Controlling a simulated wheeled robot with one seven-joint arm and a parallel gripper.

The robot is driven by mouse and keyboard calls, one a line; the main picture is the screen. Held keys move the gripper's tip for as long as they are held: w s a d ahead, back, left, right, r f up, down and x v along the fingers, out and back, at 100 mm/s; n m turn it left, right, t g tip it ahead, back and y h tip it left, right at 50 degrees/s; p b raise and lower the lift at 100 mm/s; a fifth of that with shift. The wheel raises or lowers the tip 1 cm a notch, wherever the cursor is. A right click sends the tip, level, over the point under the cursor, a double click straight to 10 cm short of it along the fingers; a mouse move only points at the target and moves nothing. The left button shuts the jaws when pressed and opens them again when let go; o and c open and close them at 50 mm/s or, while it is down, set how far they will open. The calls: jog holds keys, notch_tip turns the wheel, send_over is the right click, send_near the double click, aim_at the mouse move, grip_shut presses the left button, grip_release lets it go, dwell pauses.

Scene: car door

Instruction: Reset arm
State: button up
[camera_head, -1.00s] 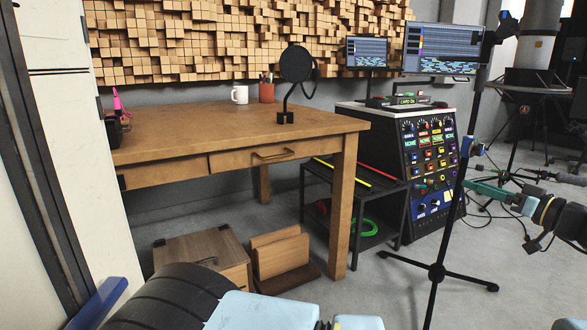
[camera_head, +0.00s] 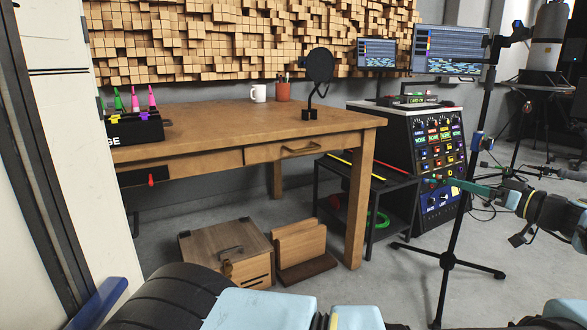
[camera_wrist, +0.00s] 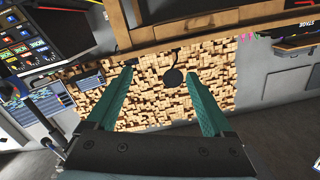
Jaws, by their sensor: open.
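My gripper (camera_head: 468,188) reaches in from the right edge of the head view, with a teal finger pointing left in front of a rack of knobs. In the wrist view my gripper (camera_wrist: 158,75) has two teal fingers spread wide apart, with nothing between them. The wrist view is upside down and shows the desk, the wooden wall panel and the rack beyond the fingers. My gripper appears apart from everything around it.
A tall thin stand (camera_head: 455,205) rises close to my gripper. A wooden desk (camera_head: 210,125) holds a mug (camera_head: 258,93), a pop filter (camera_head: 320,66) and a black box (camera_head: 135,127). A pale panel (camera_head: 88,130) borders the left.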

jog(key=w+a+f+g, duration=0.3)
jog(key=w+a, duration=0.1)
jog(key=a, duration=0.5)
jog(key=w+a+f+n+g, duration=0.15)
jog(key=w+a+g, duration=0.25)
jog(key=a, duration=0.6)
jog(key=w+a+f+g, duration=0.3)
jog(key=w+a, duration=0.1)
jog(key=a, duration=0.5)
jog(key=s+a+f+m+g+h, duration=0.1)
jog(key=s+a+f+g+h, duration=0.2)
jog(key=s+a, duration=0.35)
jog(key=s+a+f+m+g+h, duration=0.1)
jog(key=s+a+f+g+h, duration=0.15)
jog(key=a, duration=0.65)
jog(key=s+a+r+m+t+h, duration=0.1)
jog(key=s+a+r+m+h, duration=0.1)
jog(key=s+r, duration=0.35)
jog(key=s+a+r+m+t+h, duration=0.1)
jog(key=s+a+r+m+h, duration=0.15)
jog(key=s, duration=0.65)
notch_tip(320, 180, up, 31)
jog(key=n+p, duration=0.1)
jog(key=p, duration=3.1)
jog(key=shift+f+y, duration=0.15)
jog(key=shift+y, duration=0.15)
